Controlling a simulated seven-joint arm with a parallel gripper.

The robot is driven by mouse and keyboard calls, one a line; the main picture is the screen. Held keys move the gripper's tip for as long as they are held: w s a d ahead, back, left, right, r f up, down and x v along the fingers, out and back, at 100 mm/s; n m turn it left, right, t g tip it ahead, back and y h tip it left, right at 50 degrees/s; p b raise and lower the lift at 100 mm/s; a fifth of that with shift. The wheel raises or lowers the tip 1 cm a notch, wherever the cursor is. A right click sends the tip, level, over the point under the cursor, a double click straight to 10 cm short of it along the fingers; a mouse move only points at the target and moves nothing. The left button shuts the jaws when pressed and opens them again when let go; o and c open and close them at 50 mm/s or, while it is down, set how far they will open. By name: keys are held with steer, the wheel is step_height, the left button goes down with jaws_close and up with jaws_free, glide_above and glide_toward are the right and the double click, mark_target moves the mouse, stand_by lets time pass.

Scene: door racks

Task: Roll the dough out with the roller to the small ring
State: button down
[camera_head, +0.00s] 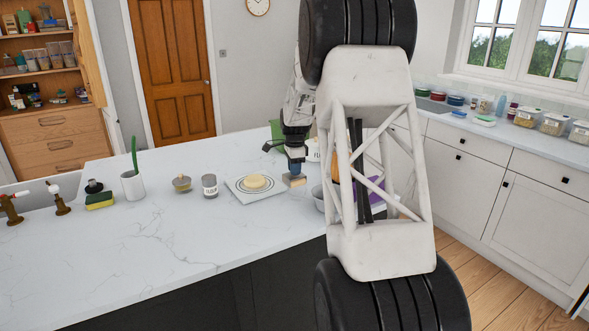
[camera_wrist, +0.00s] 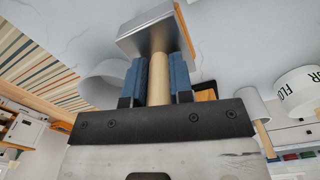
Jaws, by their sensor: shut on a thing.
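A pale, round dough disc (camera_head: 254,182) lies on a square white mat (camera_head: 239,195) printed with rings, on the marble counter. Part of the small ring is hard to make out at this size. My gripper (camera_head: 295,165) is just right of the mat, pointing down. Its blue fingers are shut on the pale wooden handle of a tool (camera_wrist: 160,78). The tool has a boxy grey metal head (camera_wrist: 150,32) with a wooden edge. In the head view the tool (camera_head: 294,181) is low beside the mat's right edge, apart from the dough. I cannot tell whether it touches the counter.
A labelled grey tin (camera_head: 209,185) and a small lidded jar (camera_head: 181,183) stand left of the mat. A grey bowl (camera_head: 319,200) is close on the right, partly hidden by my body. A white flour canister (camera_head: 313,150) stands behind. The counter's front left is clear.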

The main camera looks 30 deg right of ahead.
steer(key=shift+w+a, duration=0.1)
stand_by(0.3)
step_height(320, 180, up, 4)
glide_above(253, 176)
steer(key=s, duration=0.2)
steer(key=shift+r, duration=0.15)
steer(key=shift+f, duration=0.2)
steer(key=shift+f, duration=2)
steer(key=shift+f, duration=0.4)
steer(key=shift+w, duration=0.1)
steer(key=shift+w+f, duration=0.1)
steer(key=shift+w, duration=0.45)
steer(key=shift+w, duration=0.15)
